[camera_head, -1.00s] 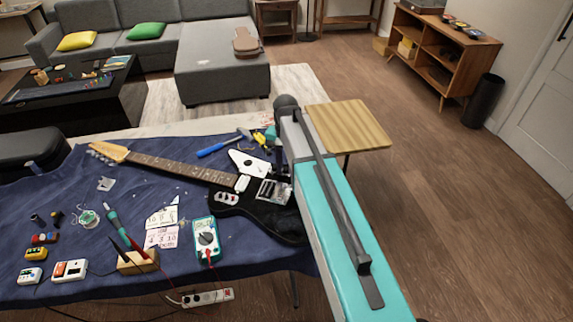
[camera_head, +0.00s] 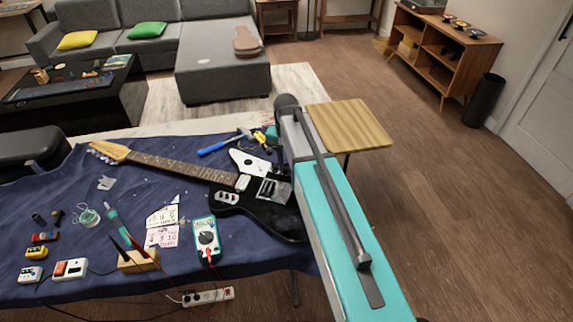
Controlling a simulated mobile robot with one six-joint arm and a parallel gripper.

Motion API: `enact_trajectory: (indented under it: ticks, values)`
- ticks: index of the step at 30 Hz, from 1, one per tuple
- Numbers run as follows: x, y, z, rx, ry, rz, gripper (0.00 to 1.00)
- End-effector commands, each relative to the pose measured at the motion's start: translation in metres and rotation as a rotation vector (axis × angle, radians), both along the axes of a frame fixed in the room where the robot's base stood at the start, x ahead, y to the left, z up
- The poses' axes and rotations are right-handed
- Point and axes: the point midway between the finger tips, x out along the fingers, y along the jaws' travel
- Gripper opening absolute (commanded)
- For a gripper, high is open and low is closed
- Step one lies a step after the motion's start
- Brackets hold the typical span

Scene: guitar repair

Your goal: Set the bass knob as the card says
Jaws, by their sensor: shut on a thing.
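A white card (camera_head: 162,217) and a pinkish card (camera_head: 162,237) lie on the blue cloth left of the multimeter. Both bear dark writing too small to read surely. A black electric guitar (camera_head: 246,205) with a white pickguard lies across the cloth, its neck pointing up and left. My own teal and grey arm covers the guitar's right end. My gripper is not visible, hidden behind the arm or out of frame. No bass knob can be made out, so its setting cannot be told.
A multimeter (camera_head: 206,237), a wooden block with tools (camera_head: 138,261) and several small pedals (camera_head: 70,269) sit on the cloth (camera_head: 90,225). A blue screwdriver (camera_head: 212,149) lies beyond the guitar neck. A small wooden table (camera_head: 350,125) stands right of my arm. Open floor lies farther right.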

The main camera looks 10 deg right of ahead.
Motion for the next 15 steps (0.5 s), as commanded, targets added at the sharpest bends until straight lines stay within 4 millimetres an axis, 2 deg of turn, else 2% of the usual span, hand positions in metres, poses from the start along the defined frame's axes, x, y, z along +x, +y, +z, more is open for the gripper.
enact_trajectory:
  ticks: [15]
  values:
    - [0.0006, -0.0004, 0.0008, 0.001, -0.001, 0.419, 0.00]
